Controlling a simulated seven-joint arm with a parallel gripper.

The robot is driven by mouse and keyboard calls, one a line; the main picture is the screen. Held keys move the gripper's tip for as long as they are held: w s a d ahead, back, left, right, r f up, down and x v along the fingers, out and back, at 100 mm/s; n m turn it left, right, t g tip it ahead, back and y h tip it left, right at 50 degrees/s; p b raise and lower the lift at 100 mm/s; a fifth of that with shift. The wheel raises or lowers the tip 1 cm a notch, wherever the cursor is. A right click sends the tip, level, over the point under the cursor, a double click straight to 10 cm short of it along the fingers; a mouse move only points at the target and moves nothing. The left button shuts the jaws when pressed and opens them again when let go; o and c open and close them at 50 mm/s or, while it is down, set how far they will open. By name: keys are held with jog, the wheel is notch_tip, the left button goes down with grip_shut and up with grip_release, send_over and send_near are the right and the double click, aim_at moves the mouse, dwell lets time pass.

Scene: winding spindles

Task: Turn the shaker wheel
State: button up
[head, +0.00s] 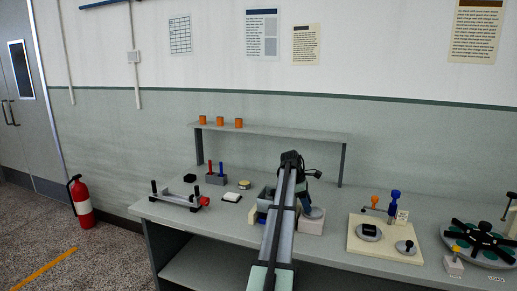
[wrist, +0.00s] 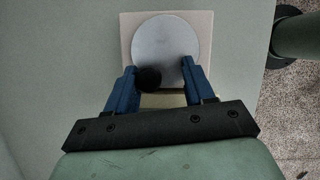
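In the wrist view a round grey wheel (wrist: 166,42) lies on a square beige block (wrist: 205,22); I take it for the shaker wheel. A black knob (wrist: 149,79) shows at its near edge. My gripper (wrist: 159,66) has its blue fingers apart. The knob is in the gap, closer to the left finger; I cannot tell whether they touch. In the head view the wheel (head: 315,213) and block (head: 311,227) are right of my arm, partly covered by it. The fingers are not clear in that view.
A beige board (head: 385,244) with knobs and a crank lies to the right, then a round table with black arms (head: 480,240). A roller frame (head: 180,197) stands left. A shelf (head: 270,133) spans the back.

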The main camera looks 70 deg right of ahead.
jog(key=shift+w+a+r+n, duration=0.1)
jog(key=shift+a+r+n, duration=0.1)
jog(key=shift+n, duration=0.2)
jog(key=d+v, duration=0.1)
jog(key=v, duration=1.2)
jog(key=w+d+m+t+h, duration=0.2)
jog(key=w+d+t+h, duration=0.35)
jog(key=w, duration=0.25)
jog(key=w+r+m+t+h, duration=0.2)
jog(key=w+r+m+t, duration=0.1)
jog(key=w+r+t, duration=0.4)
jog(key=shift+w+r+m+h, duration=0.25)
jog(key=shift+w+m+h, duration=0.1)
jog(key=shift+w, duration=1.3)
jog(key=shift+s+d+t, duration=0.1)
jog(key=shift+d+t, duration=0.1)
jog(key=shift+t, duration=0.05)
